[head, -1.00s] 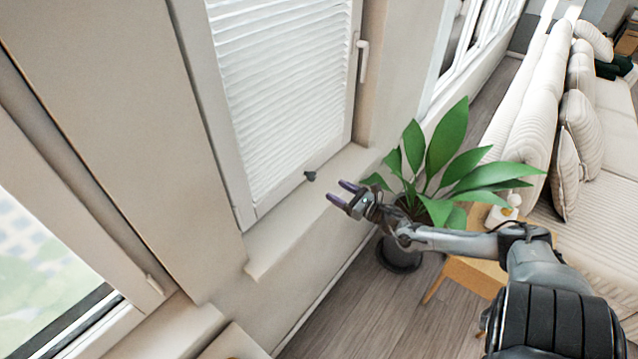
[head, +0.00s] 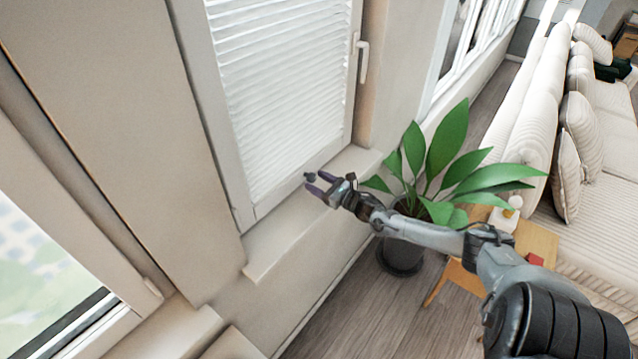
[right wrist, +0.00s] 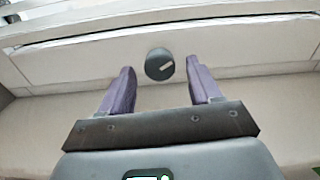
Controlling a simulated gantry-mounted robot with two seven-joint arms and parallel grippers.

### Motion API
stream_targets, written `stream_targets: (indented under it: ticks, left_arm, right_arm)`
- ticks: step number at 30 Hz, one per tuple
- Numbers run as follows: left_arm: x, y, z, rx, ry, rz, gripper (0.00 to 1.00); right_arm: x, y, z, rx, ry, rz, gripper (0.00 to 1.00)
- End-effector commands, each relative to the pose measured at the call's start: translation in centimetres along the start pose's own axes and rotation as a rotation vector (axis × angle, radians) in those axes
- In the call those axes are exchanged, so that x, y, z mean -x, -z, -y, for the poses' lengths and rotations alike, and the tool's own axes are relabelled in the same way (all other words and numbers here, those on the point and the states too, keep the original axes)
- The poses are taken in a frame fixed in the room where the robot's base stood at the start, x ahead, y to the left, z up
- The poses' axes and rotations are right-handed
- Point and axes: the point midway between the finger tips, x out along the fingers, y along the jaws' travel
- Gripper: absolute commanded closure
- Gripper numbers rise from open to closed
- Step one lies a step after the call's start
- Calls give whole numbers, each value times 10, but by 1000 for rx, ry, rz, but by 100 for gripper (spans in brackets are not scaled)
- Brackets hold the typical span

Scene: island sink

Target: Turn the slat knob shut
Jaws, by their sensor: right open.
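The slat knob (right wrist: 160,65) is a small dark round knob with a light bar mark, on the lower frame of the window with closed-looking white slats (head: 280,80). In the head view the knob (head: 310,177) shows at the tips of my right gripper (head: 316,183). The right gripper is open, its two purple fingers pointing at the window frame. In the right wrist view the knob lies between and just beyond the fingertips (right wrist: 160,80), with a gap on each side. I cannot tell how far it is from the fingers in depth. My left gripper is not in view.
A window sill (head: 295,225) runs below the slatted window. A potted plant (head: 445,165) stands close beyond my right arm, beside a small wooden table (head: 535,243). A white window handle (head: 362,60) is on the frame's right side. A sofa (head: 610,200) is at right.

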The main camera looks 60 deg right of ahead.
Motion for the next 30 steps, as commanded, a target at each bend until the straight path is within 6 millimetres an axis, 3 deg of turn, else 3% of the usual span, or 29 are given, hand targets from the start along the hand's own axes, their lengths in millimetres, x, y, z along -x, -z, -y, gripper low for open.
stream_targets:
  ticks: [4,15,30]
  left_arm:
    - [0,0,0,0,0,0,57]
    - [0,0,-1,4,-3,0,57]
    - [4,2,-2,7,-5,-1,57]
  right_arm:
    - [0,0,0,0,0,0,37]
    - [0,0,0,0,0,0,93]
    - [0,-1,0,-137,0,1,93]
